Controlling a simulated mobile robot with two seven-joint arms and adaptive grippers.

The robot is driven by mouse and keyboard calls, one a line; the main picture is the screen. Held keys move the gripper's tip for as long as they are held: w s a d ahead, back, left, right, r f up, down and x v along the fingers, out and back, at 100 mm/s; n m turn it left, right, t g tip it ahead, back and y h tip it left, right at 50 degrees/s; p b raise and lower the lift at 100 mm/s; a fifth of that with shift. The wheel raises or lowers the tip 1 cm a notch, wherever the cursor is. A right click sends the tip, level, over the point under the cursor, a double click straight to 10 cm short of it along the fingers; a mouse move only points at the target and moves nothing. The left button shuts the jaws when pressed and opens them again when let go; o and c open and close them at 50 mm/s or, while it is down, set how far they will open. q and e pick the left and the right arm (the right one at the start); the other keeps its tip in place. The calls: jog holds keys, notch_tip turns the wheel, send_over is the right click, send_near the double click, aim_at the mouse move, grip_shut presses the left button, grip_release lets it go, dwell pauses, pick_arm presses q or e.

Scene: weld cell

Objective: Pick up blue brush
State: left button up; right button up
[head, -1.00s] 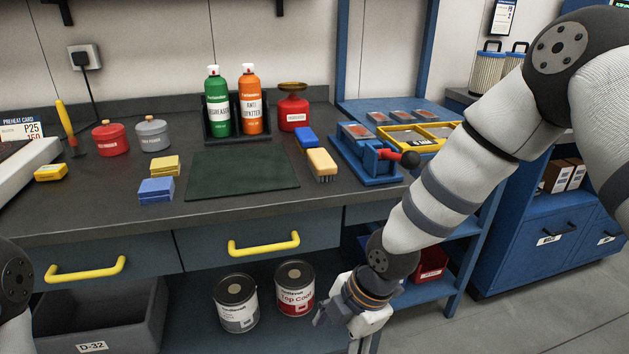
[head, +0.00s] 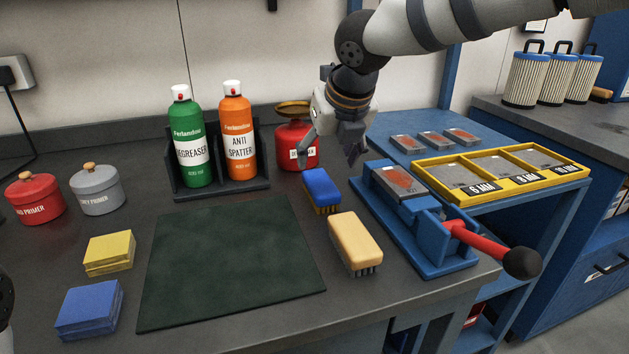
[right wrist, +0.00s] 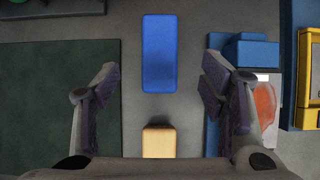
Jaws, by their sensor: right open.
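The blue brush (head: 321,187) lies bristles down on the dark bench, between the green mat and the blue vise. In the right wrist view the blue brush (right wrist: 159,53) shows from above, ahead of and between the open fingers. My right gripper (head: 332,152) is open and empty, above and just behind the brush in the head view, not touching it. In the right wrist view the right gripper (right wrist: 160,88) has its two fingers wide apart. My left gripper is not in view.
A tan brush (head: 354,241) lies just in front of the blue one. The blue vise (head: 415,225) with a red handle stands to the right. A red can (head: 297,147) stands behind. The green mat (head: 232,262) lies left, with spray bottles in a dark rack (head: 220,187) behind it.

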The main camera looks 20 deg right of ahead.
aim_at(321, 181)
jog(key=x, duration=0.9)
jog(key=shift+s+f+b, duration=0.15)
jog(key=shift+s+b, duration=0.2)
jog(key=shift+b, duration=0.05)
jog(key=shift+w, duration=0.1)
jog(key=shift+f, duration=0.25)
jog(key=c, duration=1.3)
